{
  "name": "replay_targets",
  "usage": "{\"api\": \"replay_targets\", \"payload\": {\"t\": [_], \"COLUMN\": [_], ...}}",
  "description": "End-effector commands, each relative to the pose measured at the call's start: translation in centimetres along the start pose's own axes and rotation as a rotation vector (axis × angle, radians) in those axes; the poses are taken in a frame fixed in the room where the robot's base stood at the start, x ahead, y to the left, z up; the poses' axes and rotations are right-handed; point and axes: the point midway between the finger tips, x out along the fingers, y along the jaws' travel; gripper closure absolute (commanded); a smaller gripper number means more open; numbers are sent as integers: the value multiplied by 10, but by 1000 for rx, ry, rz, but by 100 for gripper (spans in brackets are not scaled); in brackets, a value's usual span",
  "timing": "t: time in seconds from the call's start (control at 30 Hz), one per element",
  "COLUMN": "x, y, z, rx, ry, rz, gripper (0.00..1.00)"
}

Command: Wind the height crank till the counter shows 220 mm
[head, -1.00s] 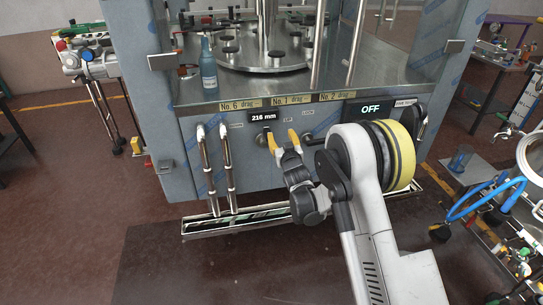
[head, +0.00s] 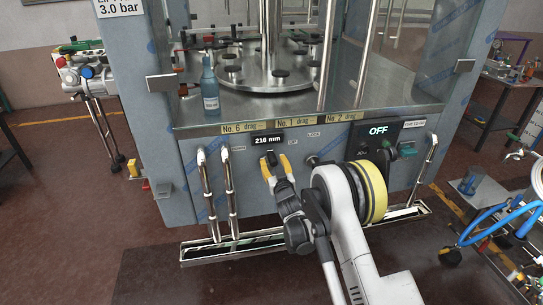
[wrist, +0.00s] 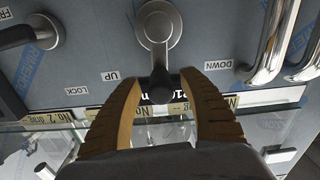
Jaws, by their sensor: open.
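The counter (head: 267,139) on the machine's front panel reads 216 mm in the head view. In the wrist view the crank has a round silver hub (wrist: 157,22) and an arm ending in a dark knob (wrist: 161,82). My gripper (head: 275,160) is open just below the counter. In the wrist view its yellow fingers (wrist: 163,75) stand on either side of the knob, with visible gaps. The knob covers part of the counter there. UP (wrist: 111,76) and DOWN (wrist: 218,65) labels flank the crank.
A black lever (wrist: 18,36) with a LOCK label is beside the crank. Chrome tube handles (head: 229,180) stand left of the gripper. An OFF display (head: 379,131) is to the right. A blue bottle (head: 209,88) stands on the machine deck above.

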Motion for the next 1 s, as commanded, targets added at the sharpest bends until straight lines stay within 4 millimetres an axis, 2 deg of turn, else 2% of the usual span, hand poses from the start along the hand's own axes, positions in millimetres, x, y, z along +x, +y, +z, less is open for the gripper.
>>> {"api": "replay_targets", "payload": {"t": [0.27, 0.3, 0.43, 0.47, 0.77, 1.0], "x": [0, 0, 0, 0, 0, 0], "y": [0, 0, 0, 0, 0, 3], "z": [0, 0, 0, 0, 0, 1], "rx": [0, 0, 0, 0, 20, 130], "ry": [0, 0, 0, 0, 0, 2], "rz": [0, 0, 0, 0, 1, 3], "gripper": [50, 54, 94, 100, 100, 100]}}
